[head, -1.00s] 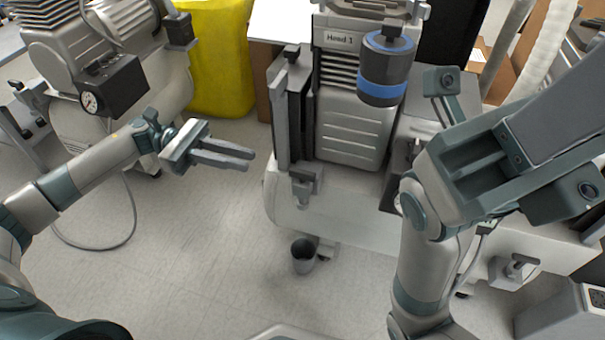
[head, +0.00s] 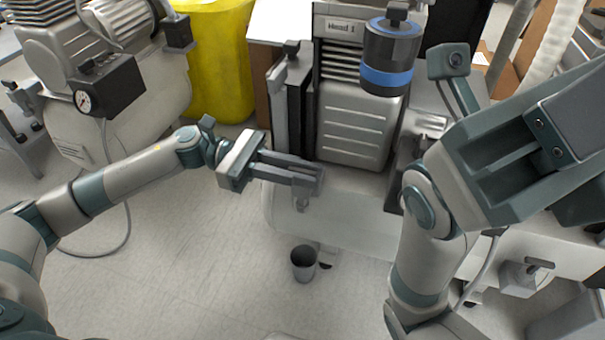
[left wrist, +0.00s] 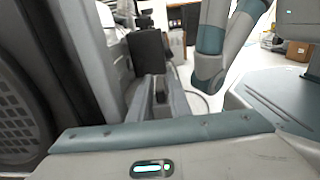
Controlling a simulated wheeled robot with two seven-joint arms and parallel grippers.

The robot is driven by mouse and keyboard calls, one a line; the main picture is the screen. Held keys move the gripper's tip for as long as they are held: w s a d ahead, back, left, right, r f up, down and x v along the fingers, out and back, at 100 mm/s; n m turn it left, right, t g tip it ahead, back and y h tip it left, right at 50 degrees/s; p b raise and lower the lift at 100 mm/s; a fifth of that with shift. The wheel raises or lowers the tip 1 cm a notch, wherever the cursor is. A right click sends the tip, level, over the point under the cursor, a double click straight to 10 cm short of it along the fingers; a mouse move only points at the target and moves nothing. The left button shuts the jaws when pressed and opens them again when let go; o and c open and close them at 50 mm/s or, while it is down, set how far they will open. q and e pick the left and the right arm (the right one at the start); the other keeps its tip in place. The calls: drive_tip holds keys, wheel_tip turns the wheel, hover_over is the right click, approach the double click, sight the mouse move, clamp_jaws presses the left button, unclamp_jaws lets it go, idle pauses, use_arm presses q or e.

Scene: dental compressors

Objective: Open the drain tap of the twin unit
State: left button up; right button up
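The twin unit (head: 345,225) is a pale tank with a "Head 1" motor housing on top. What looks like its drain tap (head: 302,204) is a small grey fitting on the tank's front left, above a grey cup (head: 303,263) on the floor. My left gripper (head: 319,178) points right, with its fingers in front of the fitting's upper part and hiding it. I cannot tell whether they touch it. In the left wrist view the fingers (left wrist: 161,100) stand a little apart. My right arm rises at the right; its fingers are not visible.
A blue-banded dark canister (head: 388,78) stands at the unit's upper right. Another grey fitting with a T-handle (head: 526,272) is at lower right. A second compressor with a gauge (head: 83,102) and a yellow bin (head: 221,60) are at left.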

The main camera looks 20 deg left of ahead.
use_arm(q)
clamp_jaws()
